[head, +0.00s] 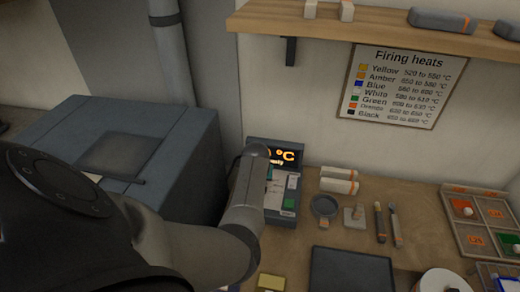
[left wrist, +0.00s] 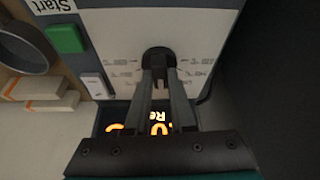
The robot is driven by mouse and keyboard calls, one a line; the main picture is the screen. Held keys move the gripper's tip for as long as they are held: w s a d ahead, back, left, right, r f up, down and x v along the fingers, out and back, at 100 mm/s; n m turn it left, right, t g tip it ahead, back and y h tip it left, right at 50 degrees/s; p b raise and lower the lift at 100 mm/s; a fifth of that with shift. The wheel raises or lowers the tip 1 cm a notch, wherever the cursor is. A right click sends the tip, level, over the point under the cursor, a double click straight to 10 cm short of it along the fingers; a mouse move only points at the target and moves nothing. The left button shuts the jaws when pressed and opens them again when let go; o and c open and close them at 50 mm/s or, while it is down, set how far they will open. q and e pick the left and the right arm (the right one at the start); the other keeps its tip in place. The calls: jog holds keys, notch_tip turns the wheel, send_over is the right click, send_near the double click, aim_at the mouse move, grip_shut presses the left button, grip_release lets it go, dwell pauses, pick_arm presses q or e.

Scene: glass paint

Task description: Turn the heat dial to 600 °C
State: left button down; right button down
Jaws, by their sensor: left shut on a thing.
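The heat dial is a black round knob (left wrist: 158,56) on the white face of the control box (left wrist: 215,45), with small printed marks around it. In the left wrist view my left gripper (left wrist: 160,82) is shut on this dial. In the head view my left arm covers the dial and the left part of the box (head: 292,183). The lit orange display (head: 290,156) shows a zero and °C; its leading digits are hidden. In the left wrist view my gripper partly covers the display (left wrist: 158,118). My right gripper is not in view.
A green button (left wrist: 66,39) marked Start and a white switch (left wrist: 97,86) sit beside the dial. A blue-grey kiln (head: 150,140) stands left of the box. A Firing heats chart (head: 402,86) hangs above.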

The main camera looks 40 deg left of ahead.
pick_arm(q)
jog(key=shift+m+p, duration=0.35)
jog(key=shift+m, duration=0.15)
jog(key=c, duration=0.8)
grip_release()
jog(key=shift+o, duration=0.2)
jog(key=shift+s+r, duration=0.2)
jog(key=shift+r, duration=0.35)
jog(key=v, duration=1.4)
jog(key=shift+s+p, duration=0.25)
jog(key=shift+p, duration=0.15)
jog(key=shift+a, duration=0.15)
